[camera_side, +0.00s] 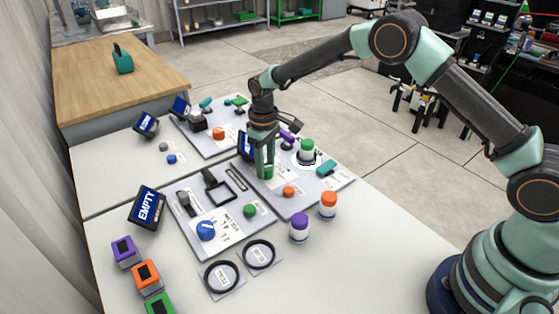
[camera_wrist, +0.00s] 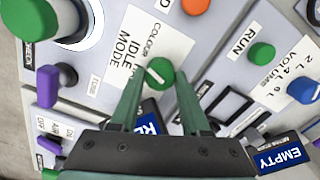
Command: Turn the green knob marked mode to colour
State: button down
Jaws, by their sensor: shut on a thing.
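The green mode knob (camera_wrist: 160,72) sits between my fingertips in the wrist view, beside a white label (camera_wrist: 150,42) reading IDLE, MODE and COLOUR. A pale line shows on the knob's top; which word it points to I cannot tell for sure. My gripper (camera_wrist: 159,85) is shut on the knob, one finger on each side. In the side view, my gripper (camera_side: 265,165) points straight down onto the middle panel (camera_side: 310,205), and the knob (camera_side: 268,173) shows only partly between the fingers. A blue screen (camera_wrist: 150,115) is partly hidden behind my gripper in the wrist view.
An orange button (camera_side: 289,191) and a green-topped container (camera_side: 307,148) stand close to the right. The near panel has a blue knob (camera_side: 205,231), a green button (camera_side: 250,211) and a black frame. A screen (camera_side: 147,206) reads EMPTY. Purple (camera_side: 299,228) and orange-lidded (camera_side: 328,205) jars stand in front.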

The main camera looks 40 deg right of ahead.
aim_at(267, 167)
jog(key=m, duration=0.6)
jog(key=shift+w+d, duration=0.15)
jog(key=shift+d, duration=0.05)
dwell(0.4)
jog(key=c, duration=0.6)
grip_release()
jog(key=shift+o, duration=1.1)
notch_tip(267, 167, up, 12)
jog(key=shift+s+r, duration=0.15)
jog(key=shift+s, duration=0.05)
